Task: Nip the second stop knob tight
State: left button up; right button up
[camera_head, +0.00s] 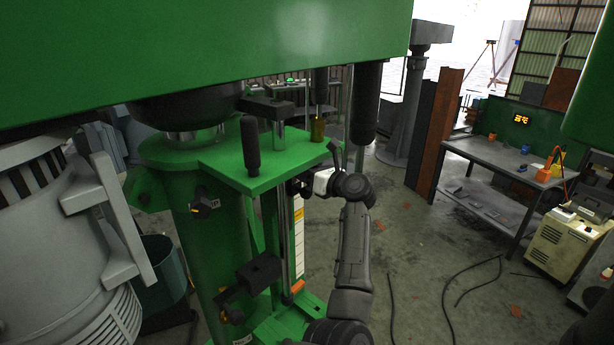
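A black knob (205,203) with a small yellow mark sticks out from the green column (215,250), below the green plate. Lower down, a dark clamp-like block (262,271) sits beside the column, with small dark fittings (230,305) at its lower left. I cannot tell which of these is the second stop knob. My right arm rises from the bottom centre. My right gripper (300,186) points left, just below the right part of the green plate (270,168), beside the upright rods. Its fingers are small, dark and partly hidden. My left gripper is not in view.
The green machine head (200,45) spans the top. A grey motor (50,240) fills the left. Black upright handles (250,143) and a thick dark post (366,115) stand near the plate. A workbench (500,155) is at the right.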

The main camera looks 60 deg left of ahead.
pick_arm(q)
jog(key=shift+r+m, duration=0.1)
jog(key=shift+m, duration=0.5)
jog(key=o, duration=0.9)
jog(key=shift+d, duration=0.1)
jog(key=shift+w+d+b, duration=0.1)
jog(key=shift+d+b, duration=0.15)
jog(key=shift+b, duration=0.1)
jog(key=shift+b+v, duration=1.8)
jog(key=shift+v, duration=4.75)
